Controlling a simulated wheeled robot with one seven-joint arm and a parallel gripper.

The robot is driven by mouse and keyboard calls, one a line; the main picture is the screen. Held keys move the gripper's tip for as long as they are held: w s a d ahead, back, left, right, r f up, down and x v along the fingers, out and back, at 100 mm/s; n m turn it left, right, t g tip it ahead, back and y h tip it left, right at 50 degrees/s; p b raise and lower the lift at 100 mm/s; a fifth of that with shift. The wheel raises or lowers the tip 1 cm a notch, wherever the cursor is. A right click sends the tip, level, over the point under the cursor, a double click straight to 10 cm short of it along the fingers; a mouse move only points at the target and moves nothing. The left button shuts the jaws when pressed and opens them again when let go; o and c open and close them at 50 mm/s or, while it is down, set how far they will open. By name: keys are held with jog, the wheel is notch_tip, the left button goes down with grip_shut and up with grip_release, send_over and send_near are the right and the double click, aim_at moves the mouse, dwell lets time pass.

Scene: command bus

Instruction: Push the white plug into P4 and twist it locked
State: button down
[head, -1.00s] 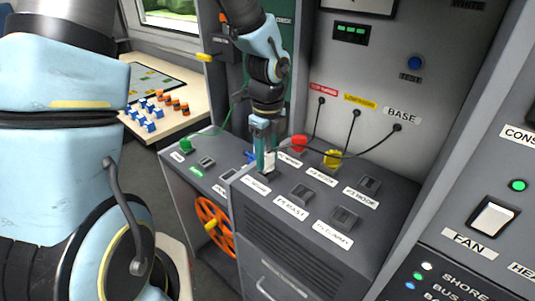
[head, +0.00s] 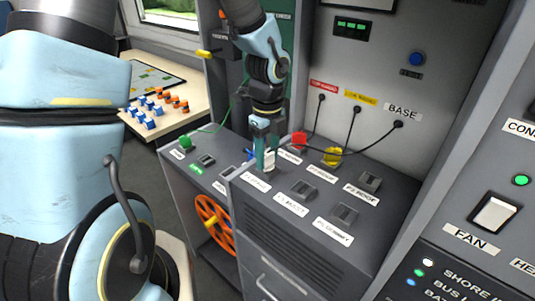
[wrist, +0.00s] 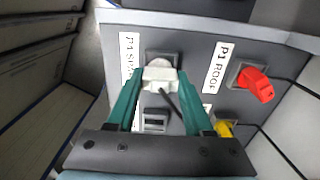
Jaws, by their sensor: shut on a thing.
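The white plug (head: 269,160) is held upright between the fingertips of my gripper (head: 266,158), at the front-left socket position of the grey connector deck (head: 320,233). In the wrist view the white plug (wrist: 159,78) sits between the two teal fingers of my gripper (wrist: 157,82), which are shut on it. A grey socket plate (wrist: 162,56) shows just beyond it, beside a partly covered label. The label's number is not clear. I cannot tell how deep the plug sits or how far it is turned. A dark cable leaves the plug.
A red plug (head: 299,141) and a yellow plug (head: 332,156) sit in the back row, with dark cables running to the wall. Empty sockets (head: 303,189) lie to the right. A green plug (head: 185,141) and an orange wheel (head: 214,225) are at the left.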

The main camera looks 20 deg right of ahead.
jog(key=shift+f, duration=0.4)
dwell(0.3)
jog(key=shift+a+m+p, duration=0.1)
jog(key=shift+m+p, duration=1.1)
jog(key=shift+m, duration=0.2)
jog(key=shift+m+p, duration=0.35)
jog(key=shift+m, duration=0.25)
jog(key=shift+f, duration=0.1)
jog(key=shift+s, duration=0.1)
jog(key=shift+m+p, duration=1.65)
jog(key=shift+m, duration=0.35)
